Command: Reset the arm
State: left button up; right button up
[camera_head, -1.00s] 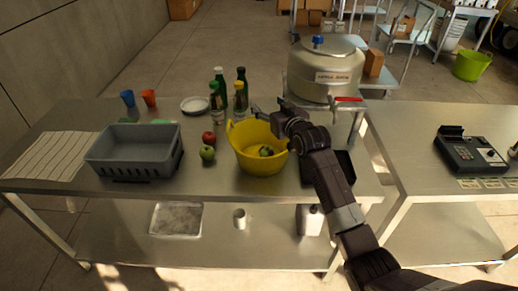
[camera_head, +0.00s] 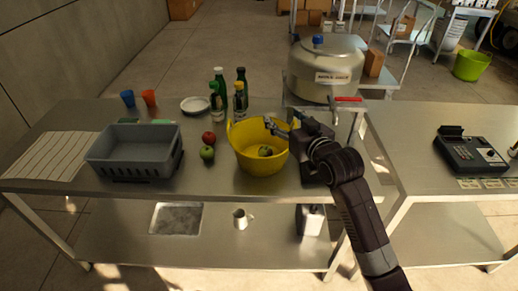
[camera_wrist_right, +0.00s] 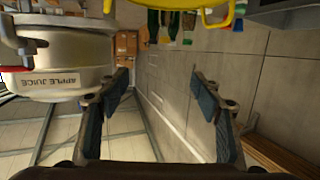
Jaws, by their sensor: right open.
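My right arm comes in from the lower right in the head view. Its gripper (camera_head: 270,127) is over the right part of the yellow tub (camera_head: 252,155). In the right wrist view the two fingers of this gripper (camera_wrist_right: 160,98) stand wide apart with nothing between them. The tub's rim shows upside down at the top of the wrist view (camera_wrist_right: 178,5). My left gripper is in neither view.
A grey crate (camera_head: 136,166), a red apple (camera_head: 209,137), a green apple (camera_head: 207,153) and several bottles (camera_head: 217,101) stand on the steel table. A large juice vessel (camera_head: 326,72) stands behind my right arm. A register (camera_head: 471,154) is on the right table.

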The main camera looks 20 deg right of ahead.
jog(key=s+a+f+g, duration=0.3)
jog(key=s+f+g, duration=0.3)
jog(key=s+f, duration=1.15)
jog(key=s+f+g+h, duration=0.1)
jog(key=s+f+g, duration=0.25)
jog(key=s, duration=0.75)
jog(key=s+f+g, duration=0.3)
jog(key=s+f, duration=0.1)
jog(key=s, duration=0.6)
notch_tip(320, 180, down, 29)
jog(key=s+n+b, duration=0.1)
jog(key=s+b, duration=0.2)
jog(key=s+d+f+g+b, duration=0.2)
jog(key=s+f, duration=1.4)
jog(key=f, duration=0.3)
jog(key=shift+s+d+h, duration=0.25)
jog(key=shift+s+h, duration=0.05)
